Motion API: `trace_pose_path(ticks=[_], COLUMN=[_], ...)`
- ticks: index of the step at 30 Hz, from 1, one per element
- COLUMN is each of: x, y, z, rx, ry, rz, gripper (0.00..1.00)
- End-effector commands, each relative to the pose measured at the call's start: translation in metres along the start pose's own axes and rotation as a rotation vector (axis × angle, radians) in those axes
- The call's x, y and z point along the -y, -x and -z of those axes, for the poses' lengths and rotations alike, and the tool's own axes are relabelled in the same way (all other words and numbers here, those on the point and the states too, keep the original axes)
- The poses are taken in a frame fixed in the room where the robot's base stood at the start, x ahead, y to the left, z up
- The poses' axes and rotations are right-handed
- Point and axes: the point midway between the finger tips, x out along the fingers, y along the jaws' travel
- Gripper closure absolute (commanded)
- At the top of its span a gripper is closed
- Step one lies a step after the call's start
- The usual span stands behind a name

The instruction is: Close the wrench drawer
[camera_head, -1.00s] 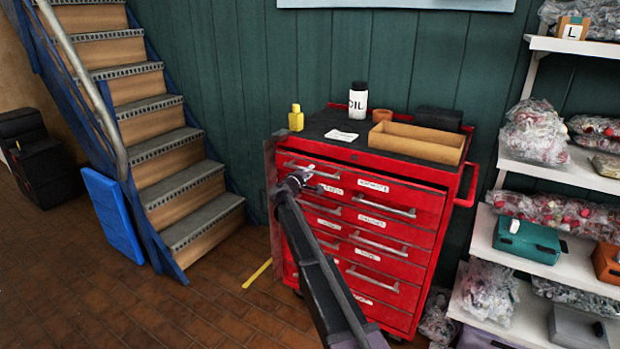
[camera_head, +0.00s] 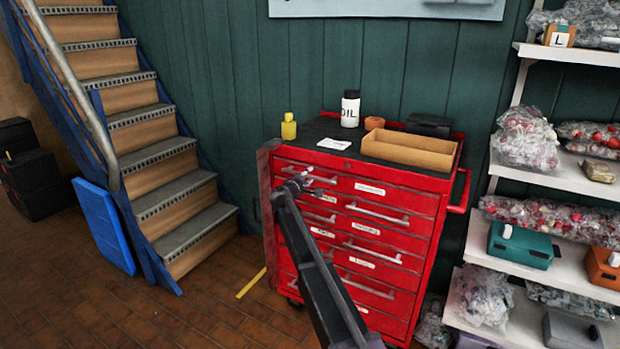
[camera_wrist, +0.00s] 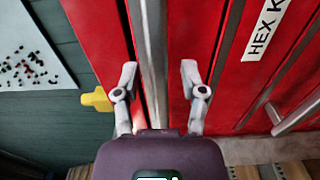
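The red tool cabinet (camera_head: 415,280) has several stacked drawers with grey bar handles and white labels. The labels are too blurred in the head view to tell which is the wrench drawer. The top drawer (camera_head: 410,198) looks about flush with the cabinet, though a small gap cannot be ruled out. My gripper (camera_head: 299,184) is at the left part of the upper drawer fronts. In the wrist view my gripper (camera_wrist: 158,82) is open, its fingers either side of a grey metal bar (camera_wrist: 154,35), with no grip visible. A label reading "HEX K" (camera_wrist: 266,30) is on a neighbouring drawer front.
A shelf with bagged goods (camera_head: 565,172) stands at right. Stairs (camera_head: 165,165) are at left. The floor (camera_head: 190,310) before the stairs is clear.

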Motion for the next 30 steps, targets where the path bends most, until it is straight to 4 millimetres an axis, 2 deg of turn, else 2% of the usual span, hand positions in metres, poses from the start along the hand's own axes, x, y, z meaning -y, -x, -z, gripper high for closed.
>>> trace_pose_path(ticks=[8,14,20,30], x=[0.000,0.000,0.000,0.000], y=[0.002,0.012,0.037,0.091], z=[0.001,0.001,0.000,-0.002], rx=[-0.003,-0.004,-0.004,-0.004], ry=[-0.001,-0.001,-0.001,-0.001], rz=[0.000,0.000,0.000,0.000], gripper=[0.46,0.46,0.46,0.46])
